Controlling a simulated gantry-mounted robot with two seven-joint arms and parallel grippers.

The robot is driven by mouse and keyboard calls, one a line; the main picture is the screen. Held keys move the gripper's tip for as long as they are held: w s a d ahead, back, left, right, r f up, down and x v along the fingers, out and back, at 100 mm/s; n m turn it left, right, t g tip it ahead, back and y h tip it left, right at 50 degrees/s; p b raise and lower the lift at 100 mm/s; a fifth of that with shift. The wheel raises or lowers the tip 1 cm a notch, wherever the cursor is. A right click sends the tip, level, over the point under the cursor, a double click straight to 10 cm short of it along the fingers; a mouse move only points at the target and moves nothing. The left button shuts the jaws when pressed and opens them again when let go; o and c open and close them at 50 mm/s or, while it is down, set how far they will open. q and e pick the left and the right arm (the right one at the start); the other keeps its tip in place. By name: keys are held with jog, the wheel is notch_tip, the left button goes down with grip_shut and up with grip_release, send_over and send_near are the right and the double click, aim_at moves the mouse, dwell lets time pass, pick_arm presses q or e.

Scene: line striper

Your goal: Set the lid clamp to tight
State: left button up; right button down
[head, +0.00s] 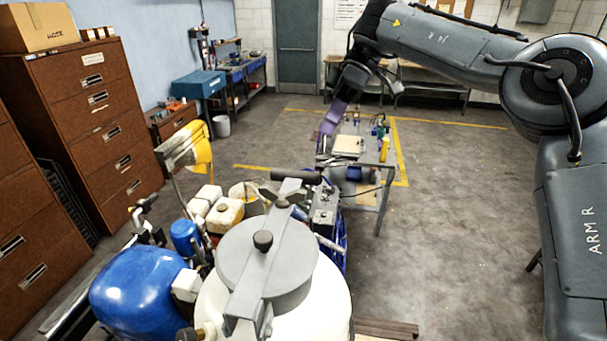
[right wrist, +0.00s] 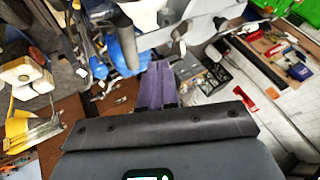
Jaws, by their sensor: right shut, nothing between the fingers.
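The round grey lid (head: 300,262) sits on a white tank (head: 325,315) at the bottom middle of the head view. My right gripper (head: 328,127) is shut and empty, up beyond the tank and apart from the lid and clamp. Its purple fingers also show shut in the right wrist view (right wrist: 157,88). My left gripper is not in view. I cannot read the clamp's setting.
A grey cart (head: 368,190) with small items stands beyond. Brown cabinets (head: 85,100) line the left side. The floor (head: 455,240) at right is mostly clear.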

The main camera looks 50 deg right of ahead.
send_near(283, 197)
notch_tip(283, 197, down, 5)
jog(key=shift+s+a+r+p, duration=0.1)
jog(key=shift+s+a+p, duration=0.2)
jog(key=shift+a+p, duration=0.45)
dwell(0.4)
